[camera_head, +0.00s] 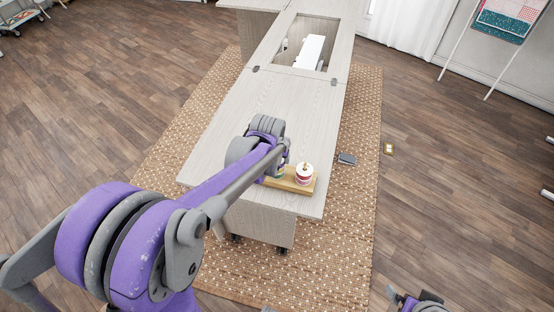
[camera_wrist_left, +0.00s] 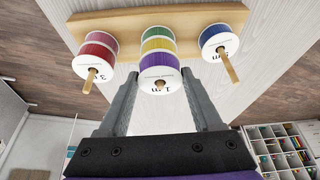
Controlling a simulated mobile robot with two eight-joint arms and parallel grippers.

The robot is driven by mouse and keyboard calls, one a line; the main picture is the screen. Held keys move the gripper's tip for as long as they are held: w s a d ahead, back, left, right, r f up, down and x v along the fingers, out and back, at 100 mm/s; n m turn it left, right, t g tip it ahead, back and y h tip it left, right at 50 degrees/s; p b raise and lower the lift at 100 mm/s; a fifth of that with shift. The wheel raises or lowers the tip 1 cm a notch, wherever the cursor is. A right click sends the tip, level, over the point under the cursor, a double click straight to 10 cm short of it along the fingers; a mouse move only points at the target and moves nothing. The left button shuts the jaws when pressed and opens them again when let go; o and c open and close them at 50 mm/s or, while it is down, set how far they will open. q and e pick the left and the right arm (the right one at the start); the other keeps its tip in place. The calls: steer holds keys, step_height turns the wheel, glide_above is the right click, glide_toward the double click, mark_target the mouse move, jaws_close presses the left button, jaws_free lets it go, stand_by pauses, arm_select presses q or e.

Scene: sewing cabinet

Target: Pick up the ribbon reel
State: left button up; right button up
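A wooden peg board (camera_wrist_left: 119,31) stands on the cabinet top and carries ribbon reels on pegs. In the left wrist view, a red reel (camera_wrist_left: 95,53) is at the left, a stack topped by a purple reel (camera_wrist_left: 160,72) is in the middle, and a blue reel (camera_wrist_left: 218,40) is at the right. My left gripper (camera_wrist_left: 163,85) is open, its fingers on either side of the middle stack's near end. Contact cannot be told. In the head view my arm hides most of the board; a red-and-white reel (camera_head: 304,174) shows. My right gripper (camera_head: 405,300) is at the bottom edge, partly cut off.
The pale cabinet top (camera_head: 275,110) is clear behind the board, up to an opening with a white sewing machine (camera_head: 309,52). A dark small object (camera_head: 347,159) and a yellowish one (camera_head: 389,149) are right of the cabinet. A woven rug (camera_head: 350,200) surrounds it.

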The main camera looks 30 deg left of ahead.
arm_select(q)
steer(key=c, duration=0.7)
step_height(320, 180, up, 10)
steer(key=shift+p, duration=0.45)
